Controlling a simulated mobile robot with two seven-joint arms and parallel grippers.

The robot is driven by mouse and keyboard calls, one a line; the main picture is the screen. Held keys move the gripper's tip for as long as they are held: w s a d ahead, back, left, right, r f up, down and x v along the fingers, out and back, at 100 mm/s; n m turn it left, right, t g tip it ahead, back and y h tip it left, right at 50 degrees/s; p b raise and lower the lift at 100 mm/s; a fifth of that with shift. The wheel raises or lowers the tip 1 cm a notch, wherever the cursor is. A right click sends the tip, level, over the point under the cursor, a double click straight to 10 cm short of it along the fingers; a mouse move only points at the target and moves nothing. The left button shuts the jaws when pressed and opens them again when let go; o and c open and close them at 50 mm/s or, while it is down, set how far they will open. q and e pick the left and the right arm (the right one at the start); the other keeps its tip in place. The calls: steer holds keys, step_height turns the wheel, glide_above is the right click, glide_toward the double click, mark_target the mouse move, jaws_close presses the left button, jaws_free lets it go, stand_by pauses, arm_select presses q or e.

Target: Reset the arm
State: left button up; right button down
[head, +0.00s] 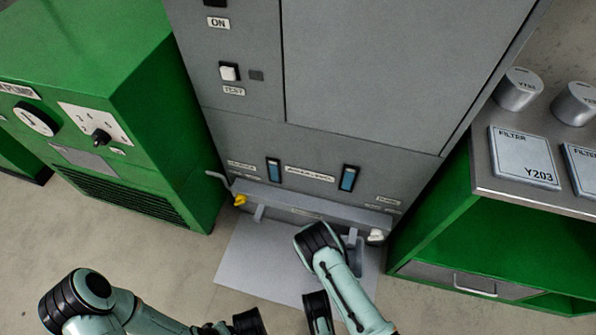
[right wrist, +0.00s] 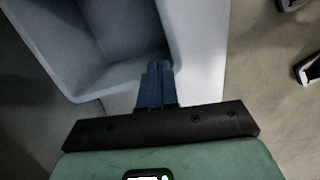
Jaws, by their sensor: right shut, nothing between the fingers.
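My right gripper (right wrist: 157,88) shows in the right wrist view as two blue fingers pressed together, with nothing between them. Its tips point at the corner of a pale grey open bin (right wrist: 208,40) and look close to it; I cannot tell whether they touch. In the head view my right arm (head: 340,275) is bent in front of the grey cabinet's base, and its fingers are hidden. My left arm (head: 85,300) is bent at the lower left of the head view, with its gripper out of frame. I see no blue cable.
A grey cabinet (head: 370,75) with a low ledge and a yellow knob (head: 240,200) stands ahead. A green pump unit (head: 150,110) is at the left. A green bench (head: 430,230) with filters (head: 525,157) is at the right. Bare floor lies at the lower left.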

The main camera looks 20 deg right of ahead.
steer(key=s+a+r+m+g+y+p, duration=0.1)
steer(key=s+r+m+p, duration=0.55)
steer(key=r, duration=0.55)
steer(key=s+r+m+y+p, duration=0.2)
steer(key=s+r+m+p, duration=0.2)
steer(key=s+r+p, duration=0.6)
arm_select(q)
steer(key=s+d+r+p, duration=0.1)
steer(key=d+r+p, duration=0.1)
steer(key=r, duration=0.6)
steer(key=s+d+r+m+g+h+p, duration=0.1)
steer(key=d+r+p, duration=0.1)
steer(key=r, duration=0.7)
steer(key=s+d+r+p, duration=0.2)
steer(key=r+p, duration=0.1)
steer(key=r, duration=0.6)
steer(key=shift+r+g+h, duration=0.2)
steer(key=shift+g+h, duration=0.1)
steer(key=shift+g, duration=0.1)
arm_select(e)
steer(key=s+a+r+m+y, duration=0.1)
steer(key=a+r+m, duration=0.1)
steer(key=r, duration=0.7)
steer(key=s+a+r+m+y, duration=0.1)
steer(key=s+a+r+m, duration=0.1)
steer(key=r, duration=0.7)
steer(key=shift+a+r+m+t, duration=0.4)
steer(key=shift+a+m, duration=0.3)
steer(key=shift+m, duration=0.05)
